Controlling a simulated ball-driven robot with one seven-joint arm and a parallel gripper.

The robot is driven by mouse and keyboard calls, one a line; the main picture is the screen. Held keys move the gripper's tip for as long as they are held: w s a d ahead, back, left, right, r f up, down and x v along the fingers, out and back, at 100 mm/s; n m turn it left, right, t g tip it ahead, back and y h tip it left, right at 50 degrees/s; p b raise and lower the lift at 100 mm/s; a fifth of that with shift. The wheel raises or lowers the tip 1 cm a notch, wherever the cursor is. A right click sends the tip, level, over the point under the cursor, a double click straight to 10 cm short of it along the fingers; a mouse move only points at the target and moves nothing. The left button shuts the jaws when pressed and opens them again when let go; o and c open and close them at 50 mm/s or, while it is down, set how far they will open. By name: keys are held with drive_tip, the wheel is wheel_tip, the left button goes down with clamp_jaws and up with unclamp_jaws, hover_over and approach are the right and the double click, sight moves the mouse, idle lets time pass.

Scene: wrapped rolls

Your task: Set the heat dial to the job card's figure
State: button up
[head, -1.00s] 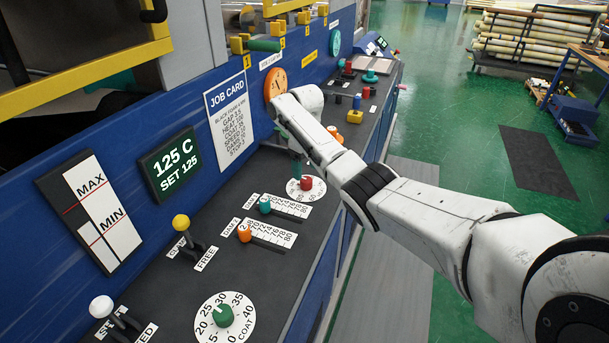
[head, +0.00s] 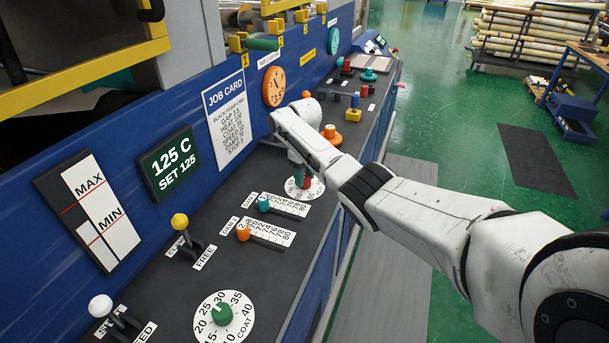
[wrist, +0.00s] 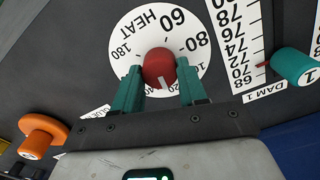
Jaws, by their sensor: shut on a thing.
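The heat dial is a red knob (wrist: 158,67) on a white round plate marked HEAT (wrist: 150,28) in the wrist view. A pale line on the knob points toward the lower side of the plate; fingers hide some figures there. My gripper (wrist: 161,76) has its two teal fingers shut on the knob, one on each side. In the head view the dial plate (head: 313,193) is partly behind my gripper (head: 302,177). The job card (head: 229,115) hangs on the blue panel; its HEAT figure is too small to read surely. The display (head: 170,165) reads 125 C, SET 125.
Teal (head: 263,203) and orange (head: 243,231) sliders stand nearer on the console. A green COAT dial (head: 221,314), a yellow-topped lever (head: 181,223) and a white-topped lever (head: 101,306) are nearer still. An orange knob (wrist: 42,133) stands beside the gripper in the wrist view.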

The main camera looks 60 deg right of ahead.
drive_tip(key=c, duration=0.4)
drive_tip(key=shift+c, duration=0.2)
drive_tip(key=shift+n, duration=0.3)
drive_tip(key=n, duration=0.4)
drive_tip(key=shift+n, duration=0.3)
drive_tip(key=n, duration=0.5)
drive_tip(key=o, duration=1.1)
drive_tip(key=shift+c, duration=0.2)
